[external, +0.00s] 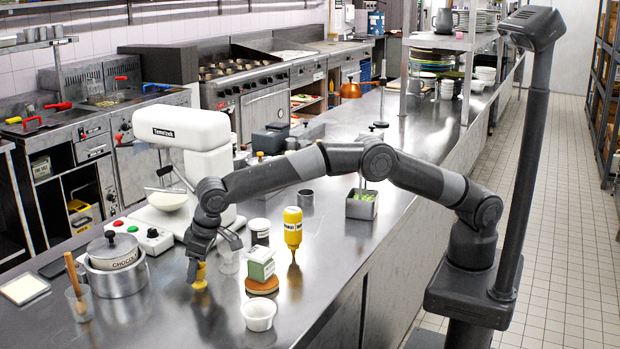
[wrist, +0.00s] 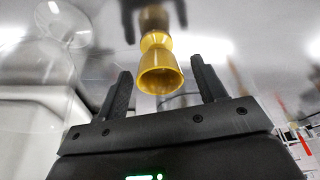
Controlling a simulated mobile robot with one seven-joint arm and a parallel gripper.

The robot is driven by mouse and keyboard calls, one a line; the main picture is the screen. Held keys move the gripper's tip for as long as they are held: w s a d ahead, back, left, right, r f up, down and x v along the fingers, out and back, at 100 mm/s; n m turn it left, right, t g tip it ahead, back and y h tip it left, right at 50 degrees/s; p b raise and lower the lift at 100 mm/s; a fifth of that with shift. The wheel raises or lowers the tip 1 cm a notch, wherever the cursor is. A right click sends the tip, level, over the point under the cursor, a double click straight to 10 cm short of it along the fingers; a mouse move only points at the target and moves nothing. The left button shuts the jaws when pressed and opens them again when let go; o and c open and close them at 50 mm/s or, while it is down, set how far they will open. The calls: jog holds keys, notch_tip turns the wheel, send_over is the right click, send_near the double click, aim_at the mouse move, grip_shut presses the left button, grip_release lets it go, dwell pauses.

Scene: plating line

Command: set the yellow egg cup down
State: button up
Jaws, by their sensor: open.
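The yellow egg cup (external: 199,278) stands upright on the steel counter (external: 330,255), left of the middle of the external view. My gripper (external: 211,262) reaches down over it from above. In the wrist view the egg cup (wrist: 160,78) shows between the two open fingers of my gripper (wrist: 161,72), with a gap on both sides. Its wide mouth faces the camera, and a darker reflection of it shows in the counter beyond. The fingers do not close on it. Its far side is hidden in the external view.
A clear glass (external: 228,262) stands close behind the gripper. A green-and-white box (external: 260,264), a white ramekin (external: 258,315) and a yellow bottle (external: 293,230) are to the right. A lidded pot (external: 118,279) is left, a mixer (external: 180,128) behind. Bare counter lies in front.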

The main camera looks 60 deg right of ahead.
jog(key=v, duration=1)
jog(key=shift+d, duration=0.1)
